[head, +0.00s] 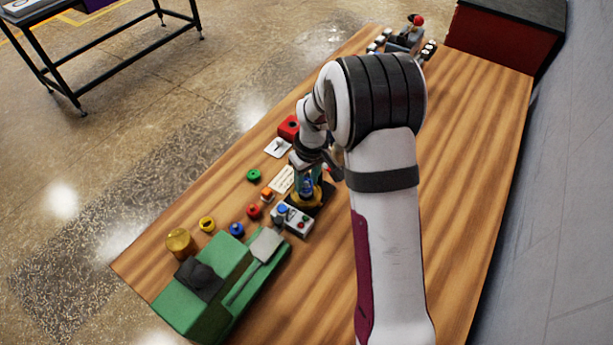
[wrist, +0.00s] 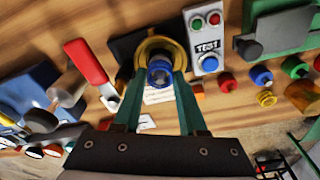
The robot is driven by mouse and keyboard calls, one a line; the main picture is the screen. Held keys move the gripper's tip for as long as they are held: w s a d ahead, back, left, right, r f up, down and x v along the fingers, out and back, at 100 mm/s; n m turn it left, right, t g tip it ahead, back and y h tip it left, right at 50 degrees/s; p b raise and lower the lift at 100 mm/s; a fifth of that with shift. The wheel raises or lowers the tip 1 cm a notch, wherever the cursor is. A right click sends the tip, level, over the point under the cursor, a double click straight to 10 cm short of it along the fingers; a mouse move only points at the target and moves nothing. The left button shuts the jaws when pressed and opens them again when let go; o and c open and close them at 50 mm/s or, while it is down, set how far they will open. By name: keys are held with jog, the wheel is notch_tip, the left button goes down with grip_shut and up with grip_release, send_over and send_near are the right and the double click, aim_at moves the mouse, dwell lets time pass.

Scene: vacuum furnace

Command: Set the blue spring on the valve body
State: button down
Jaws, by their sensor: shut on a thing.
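My gripper (head: 307,183) is shut on the blue spring (wrist: 159,73), which sits between its green fingertips (wrist: 160,80). The spring also shows in the head view (head: 306,187), small and partly covered by the fingers. The valve body (wrist: 152,46) is a round yellow-brass piece on a black base; it also shows in the head view (head: 305,200). In the wrist view the spring overlaps the brass ring of the valve body. In the head view it is right over that ring. I cannot tell whether the two touch.
A grey TEST box (head: 292,220) with buttons stands close beside the valve body. A green machine (head: 177,305), a brass cylinder (head: 180,243) and several small coloured parts lie towards the table's lower left. A red-handled tool (wrist: 86,62) is near the gripper. The table's right side is clear.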

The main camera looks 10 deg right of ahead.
jog(key=shift+f, duration=0.3)
jog(key=shift+f, duration=0.2)
dwell(0.5)
grip_release()
dwell(0.4)
jog(key=shift+r, duration=0.1)
jog(key=shift+w+r, duration=0.1)
jog(key=shift+r, duration=3.6)
